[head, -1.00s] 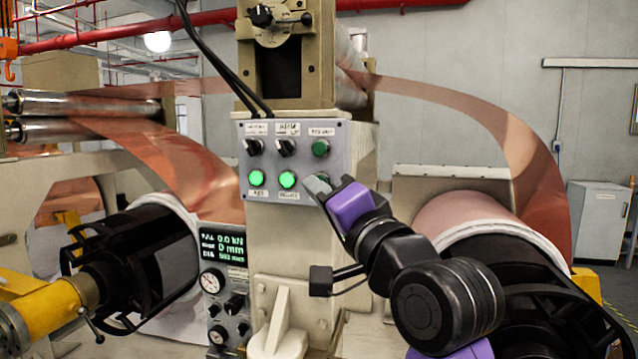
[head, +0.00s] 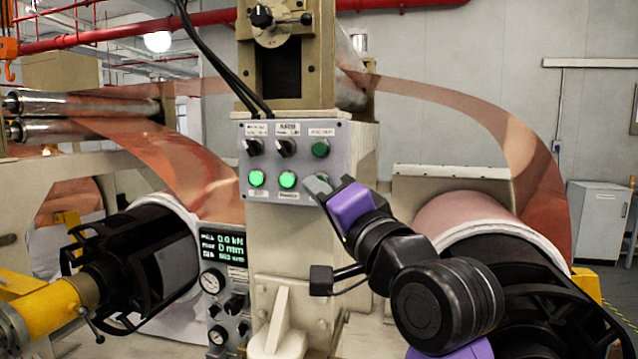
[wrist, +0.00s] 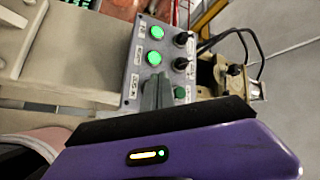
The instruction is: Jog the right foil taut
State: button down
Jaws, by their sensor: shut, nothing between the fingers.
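The right foil (head: 480,108) is a copper band. It leaves the rollers behind the column, bows up and out in a wide loose arch, and comes down at the right roll (head: 465,215). The grey control panel (head: 298,160) on the column has two lit green buttons in its lower row and a dark green one at upper right; it also shows in the wrist view (wrist: 133,72). My gripper (head: 318,185) is shut and empty, its tips at the panel's lower right corner. They hide the control there; I cannot tell whether they touch it.
A display (head: 224,246) reads about 0.0 kN and 0 mm. The left foil (head: 190,165) runs down to the left roll on a black shaft. Black cables (head: 215,62) hang above the panel. A beige bracket (head: 281,320) sticks out below it.

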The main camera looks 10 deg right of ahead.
jog(key=shift+w+d, duration=0.2)
jog(key=shift+w, duration=0.1)
jog(key=shift+w+d, duration=0.25)
jog(key=shift+w, duration=0.15)
dwell(2.7)
dwell(0.4)
jog(key=shift+s+a+p, duration=0.4)
jog(key=shift+s+a, duration=0.05)
jog(key=shift+s, duration=0.3)
jog(key=shift+s+a+p, duration=0.2)
jog(key=shift+s+a, duration=0.2)
jog(key=shift+s, duration=0.35)
jog(key=shift+s+a+p, duration=0.2)
jog(key=shift+s+a, duration=0.25)
jog(key=shift+s, duration=0.25)
jog(key=shift+s+a+p, duration=0.2)
jog(key=shift+s+a, duration=0.2)
jog(key=shift+s, duration=0.35)
